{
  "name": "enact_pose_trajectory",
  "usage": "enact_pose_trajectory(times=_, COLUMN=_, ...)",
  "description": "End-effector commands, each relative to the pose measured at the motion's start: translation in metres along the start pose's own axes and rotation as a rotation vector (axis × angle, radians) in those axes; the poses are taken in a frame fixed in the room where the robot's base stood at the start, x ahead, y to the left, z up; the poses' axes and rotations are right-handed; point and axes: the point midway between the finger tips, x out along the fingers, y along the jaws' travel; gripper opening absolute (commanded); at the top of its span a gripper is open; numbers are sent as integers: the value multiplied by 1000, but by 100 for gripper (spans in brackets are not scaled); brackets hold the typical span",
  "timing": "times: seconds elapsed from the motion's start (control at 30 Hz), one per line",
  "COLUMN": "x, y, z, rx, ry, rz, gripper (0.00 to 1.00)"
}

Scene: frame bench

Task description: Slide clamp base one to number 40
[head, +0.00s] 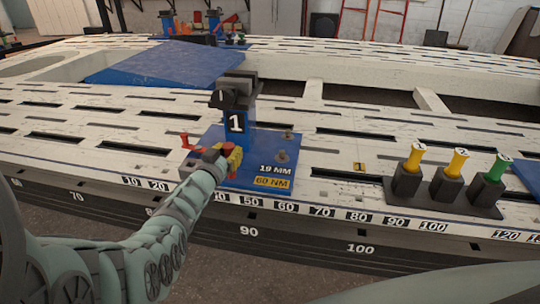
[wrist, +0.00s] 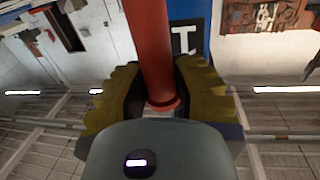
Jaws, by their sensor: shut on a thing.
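Clamp base one (head: 205,138) is a blue plate on the slotted white bench, with a blue post marked 1 and a dark clamp head on top. Its plate reads 19 MM and 60 NM. My gripper (head: 232,155) is at the plate's front left. In the wrist view its yellow-padded fingers close around a red handle (wrist: 150,45), with the blue post (wrist: 188,12) behind. The number strip (head: 285,207) runs along the bench's front edge. My arm hides the marks around 30 and 40; the plate stands behind that part and reaches right to about 60.
A black holder (head: 440,194) with two yellow-topped tools and one green-topped tool stands on the bench to the right. Another blue plate (head: 527,174) shows at the right edge. Slotted bench surface between the base and the holder is mostly clear. More clamps (head: 168,22) stand at the back.

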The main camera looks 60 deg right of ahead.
Motion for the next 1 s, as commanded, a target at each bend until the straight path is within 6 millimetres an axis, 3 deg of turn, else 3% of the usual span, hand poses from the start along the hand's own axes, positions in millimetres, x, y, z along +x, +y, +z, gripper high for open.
enact_pose_trajectory(times=0.03, x=4, y=10, z=-9, rx=-1, ry=23, rz=14, gripper=0)
enact_pose_trajectory(times=0.13, x=8, y=29, z=-12, rx=-1, ry=30, rz=19, gripper=0)
enact_pose_trajectory(times=0.4, x=10, y=39, z=-15, rx=5, ry=41, rz=29, gripper=0)
enact_pose_trajectory(times=0.53, x=12, y=53, z=-17, rx=5, ry=42, rz=29, gripper=0)
enact_pose_trajectory(times=0.8, x=19, y=101, z=-17, rx=1, ry=45, rz=24, gripper=0)
enact_pose_trajectory(times=1.0, x=20, y=103, z=-18, rx=2, ry=45, rz=18, gripper=0)
